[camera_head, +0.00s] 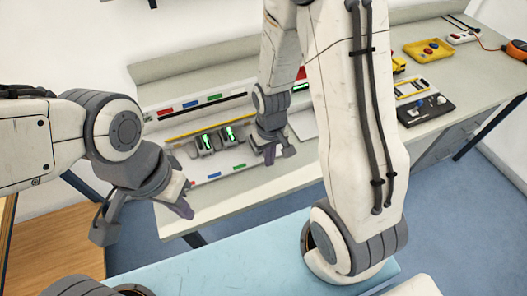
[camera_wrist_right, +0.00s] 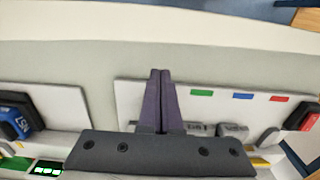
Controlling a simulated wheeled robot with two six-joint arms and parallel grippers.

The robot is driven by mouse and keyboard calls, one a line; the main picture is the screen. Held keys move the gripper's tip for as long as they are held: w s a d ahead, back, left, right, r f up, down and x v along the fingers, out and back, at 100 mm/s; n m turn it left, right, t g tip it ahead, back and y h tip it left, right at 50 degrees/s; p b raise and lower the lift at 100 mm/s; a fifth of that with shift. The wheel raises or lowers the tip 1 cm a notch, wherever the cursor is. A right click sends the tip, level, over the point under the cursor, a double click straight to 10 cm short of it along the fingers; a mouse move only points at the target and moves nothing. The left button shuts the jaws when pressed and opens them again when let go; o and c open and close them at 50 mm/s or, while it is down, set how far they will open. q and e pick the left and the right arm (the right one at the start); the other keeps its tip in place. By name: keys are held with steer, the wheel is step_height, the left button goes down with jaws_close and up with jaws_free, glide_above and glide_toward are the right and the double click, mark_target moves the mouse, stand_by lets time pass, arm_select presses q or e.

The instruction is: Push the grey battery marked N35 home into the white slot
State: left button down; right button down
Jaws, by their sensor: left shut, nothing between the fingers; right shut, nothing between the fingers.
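My right gripper (camera_head: 270,158) is shut and empty, pointing down at the right part of the white panel (camera_head: 207,177) on the bench. In the right wrist view its fingers (camera_wrist_right: 160,73) are together in front of the panel. Low grey blocks (camera_wrist_right: 233,130) sit just right of the fingers; dark lettering on one is too small to read, so I cannot tell which is the N35 battery. The fingers and gripper body partly hide this area. I cannot make out the white slot. My left gripper (camera_head: 184,208) is shut and empty, in front of the bench.
Two dark units with green displays (camera_head: 207,142) stand on the panel. A blue block (camera_wrist_right: 15,124) and a red block (camera_wrist_right: 303,117) flank the right wrist view.

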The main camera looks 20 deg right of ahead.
step_height(320, 180, down, 2)
steer(key=shift+s, duration=0.1)
steer(key=shift+w+f+p, duration=0.1)
steer(key=shift+w+p, duration=0.45)
steer(key=shift+w, duration=0.65)
arm_select(q)
steer(key=shift+r, duration=0.75)
arm_select(e)
steer(key=shift+w+a+f, duration=0.1)
steer(key=shift+w, duration=0.8)
